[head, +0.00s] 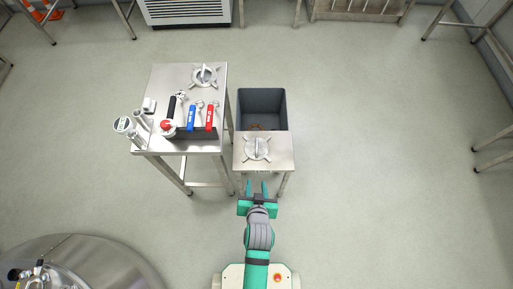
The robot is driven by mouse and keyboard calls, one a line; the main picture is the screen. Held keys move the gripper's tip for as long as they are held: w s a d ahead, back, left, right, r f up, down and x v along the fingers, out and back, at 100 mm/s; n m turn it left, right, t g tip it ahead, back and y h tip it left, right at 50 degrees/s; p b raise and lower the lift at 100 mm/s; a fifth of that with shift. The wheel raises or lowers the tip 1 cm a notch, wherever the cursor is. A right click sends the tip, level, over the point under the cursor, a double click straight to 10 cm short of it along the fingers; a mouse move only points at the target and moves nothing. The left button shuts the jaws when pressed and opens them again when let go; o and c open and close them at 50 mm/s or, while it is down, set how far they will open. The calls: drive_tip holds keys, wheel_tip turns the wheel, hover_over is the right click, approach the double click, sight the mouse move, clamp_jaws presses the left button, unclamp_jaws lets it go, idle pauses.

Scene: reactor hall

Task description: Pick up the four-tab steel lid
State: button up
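A round steel lid (248,152) with tabs sticking out around its rim and a raised upright grip in its middle lies on the small steel table (284,154). It appears to have four tabs. My gripper (257,186) is in front of the small table, below the lid in the picture. Its two green fingers are apart, with nothing visible between them, and it does not touch the lid. A similar tabbed lid (204,75) lies at the back right of the larger steel table (172,78); its tab count is hard to tell.
The larger table also holds blue-handled (192,117) and red-handled (210,116) valves, a black-handled tool (172,107), a gauge (123,125) and fittings. A grey bin (262,98) stands behind the small table. A steel vessel (90,267) is at lower left. Floor to the right is clear.

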drive_tip(key=w+f+g, duration=0.1)
drive_tip(key=w+g, duration=0.1)
drive_tip(key=w, duration=0.7)
drive_tip(key=g+y, duration=0.2)
drive_tip(key=g, duration=0.1)
approach(257, 145)
drive_tip(key=shift+n, duration=0.4)
drive_tip(key=x, duration=0.8)
drive_tip(key=shift+w+f, duration=0.15)
drive_tip(key=shift+f, duration=0.15)
drive_tip(key=shift+c, duration=0.5)
clamp_jaws()
